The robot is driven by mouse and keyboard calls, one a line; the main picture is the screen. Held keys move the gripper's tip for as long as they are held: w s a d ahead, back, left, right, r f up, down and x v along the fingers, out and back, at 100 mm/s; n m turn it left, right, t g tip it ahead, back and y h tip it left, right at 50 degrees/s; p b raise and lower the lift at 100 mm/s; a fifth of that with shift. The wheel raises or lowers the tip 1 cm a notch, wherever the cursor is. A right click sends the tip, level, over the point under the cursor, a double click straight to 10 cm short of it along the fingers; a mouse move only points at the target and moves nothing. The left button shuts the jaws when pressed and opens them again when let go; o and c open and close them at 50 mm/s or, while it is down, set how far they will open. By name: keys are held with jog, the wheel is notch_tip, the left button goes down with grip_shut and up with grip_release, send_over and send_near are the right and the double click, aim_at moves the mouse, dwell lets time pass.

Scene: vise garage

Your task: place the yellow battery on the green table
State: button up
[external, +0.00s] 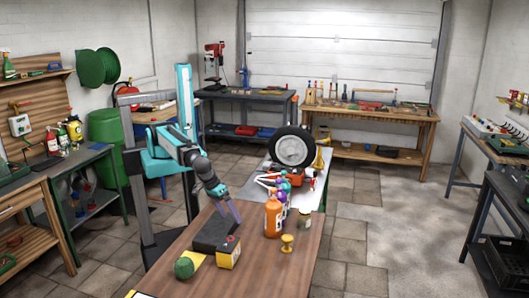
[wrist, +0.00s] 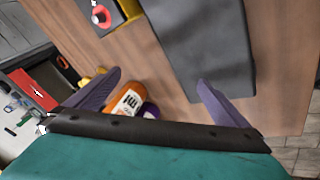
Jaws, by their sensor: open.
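The yellow battery (external: 228,258), a yellow box with a dark top, stands on the brown wooden table (external: 262,275) in front of a long dark block. Part of what looks like it shows at the top left edge of the wrist view (wrist: 128,9), with a red and white round detail. My gripper (external: 231,209) is open and empty above the far end of the dark block, behind the battery and apart from it. In the wrist view its two purple fingers (wrist: 160,90) are spread wide. A bench with a green frame (external: 83,160) stands at the left wall, probably the green table.
The dark block (external: 213,229) lies beside the battery; it also shows in the wrist view (wrist: 200,45). A green ball (external: 183,267), yellow spool (external: 287,243), orange bottle (external: 273,217) and small jar (external: 304,219) share the table. A wheel (external: 293,148) stands behind. Open floor lies right.

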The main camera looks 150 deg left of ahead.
jog(key=shift+d+f+m+y, duration=0.25)
jog(key=shift+m+y, duration=0.35)
jog(key=shift+y, duration=0.2)
jog(key=shift+w+d+f+m+y+b, duration=0.1)
jog(key=shift+d+f+m+y+b, duration=0.05)
jog(key=shift+d+m+y+b, duration=0.35)
jog(key=d+m+t+y, duration=0.1)
jog(key=d, duration=0.1)
jog(key=w+d+m+t+y+b, duration=0.1)
jog(key=d+m, duration=0.1)
jog(key=d, duration=0.1)
jog(key=w+d+m+t+y, duration=0.1)
jog(key=d, duration=0.1)
jog(key=shift+w+d+f+m+t, duration=0.15)
jog(key=shift+d+m+t, duration=0.05)
jog(key=shift+m+t, duration=0.1)
jog(key=w+d+m+t+b, duration=0.1)
jog(key=d+m+t, duration=0.3)
jog(key=d, duration=0.4)
jog(key=shift+w+d+r+y+b, duration=0.15)
jog(key=shift+d+r+y+b, duration=0.2)
jog(key=shift+r+y, duration=0.1)
jog(key=shift+w+a+f+b, duration=0.2)
jog(key=shift+f+b, duration=0.1)
jog(key=shift+b, duration=0.75)
jog(key=b+x, duration=0.2)
jog(key=b, duration=0.6)
jog(key=shift+a+b, duration=0.15)
jog(key=shift+b, duration=0.15)
